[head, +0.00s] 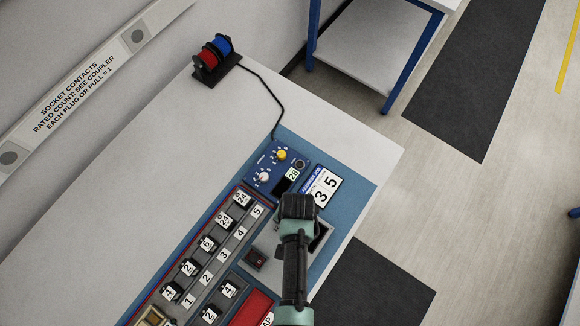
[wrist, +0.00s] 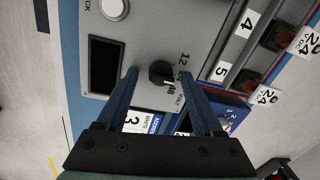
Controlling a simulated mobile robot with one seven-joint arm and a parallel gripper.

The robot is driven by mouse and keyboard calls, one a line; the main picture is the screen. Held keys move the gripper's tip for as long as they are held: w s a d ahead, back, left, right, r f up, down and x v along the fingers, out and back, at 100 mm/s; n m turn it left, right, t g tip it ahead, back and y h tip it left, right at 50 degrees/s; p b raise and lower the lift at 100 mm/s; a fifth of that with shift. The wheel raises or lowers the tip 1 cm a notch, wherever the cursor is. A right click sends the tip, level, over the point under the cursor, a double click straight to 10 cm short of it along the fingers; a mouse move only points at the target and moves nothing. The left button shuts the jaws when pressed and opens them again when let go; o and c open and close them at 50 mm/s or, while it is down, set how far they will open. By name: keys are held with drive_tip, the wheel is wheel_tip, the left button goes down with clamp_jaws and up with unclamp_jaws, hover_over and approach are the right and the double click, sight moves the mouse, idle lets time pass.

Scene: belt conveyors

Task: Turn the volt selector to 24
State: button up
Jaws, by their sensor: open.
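The volt selector is a black round knob (wrist: 160,73) on a grey panel (wrist: 145,35) in the wrist view. The labels 12, 24 and 48 and the word VOLT are printed beside it. Its small white mark appears to point toward the 48. My gripper (wrist: 158,72) is open, with one finger to the left and one to the right of the knob in the picture. I cannot tell whether the fingers touch it or how far above it they are. In the head view my gripper (head: 298,206) is over the grey panel and hides the knob.
A blue box (head: 276,167) with yellow and white knobs stands just beyond my gripper, next to a number card (head: 322,187). Rows of numbered sockets (head: 222,240) lie to the left. A red and blue reel (head: 215,53) stands at the back. The white bench top is clear at left.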

wheel_tip(320, 180, up, 13)
drive_tip(key=shift+s+d, duration=0.2)
drive_tip(key=shift+d, duration=0.2)
idle(0.7)
drive_tip(key=w+r+n+t+b, duration=0.15)
drive_tip(key=w+r+t, duration=0.55)
drive_tip(key=w+r, duration=0.75)
drive_tip(key=w+r+n+t+b, duration=0.1)
drive_tip(key=w+r+t, duration=0.3)
drive_tip(key=r, duration=0.4)
drive_tip(key=w+r+t+b, duration=0.1)
drive_tip(key=w+r+t, duration=0.3)
drive_tip(key=r, duration=0.5)
wheel_tip(320, 180, up, 19)
drive_tip(key=s+n+t+b, duration=0.1)
drive_tip(key=s+t+b, duration=0.1)
drive_tip(key=t, duration=0.3)
drive_tip(key=s+a+r+n+t, duration=0.1)
drive_tip(key=s+r+t, duration=0.6)
drive_tip(key=s+r, duration=0.3)
wheel_tip(320, 180, up, 5)
drive_tip(key=shift+s+f+h, duration=0.15)
drive_tip(key=shift+s+h, duration=0.15)
drive_tip(key=shift+h, duration=0.1)
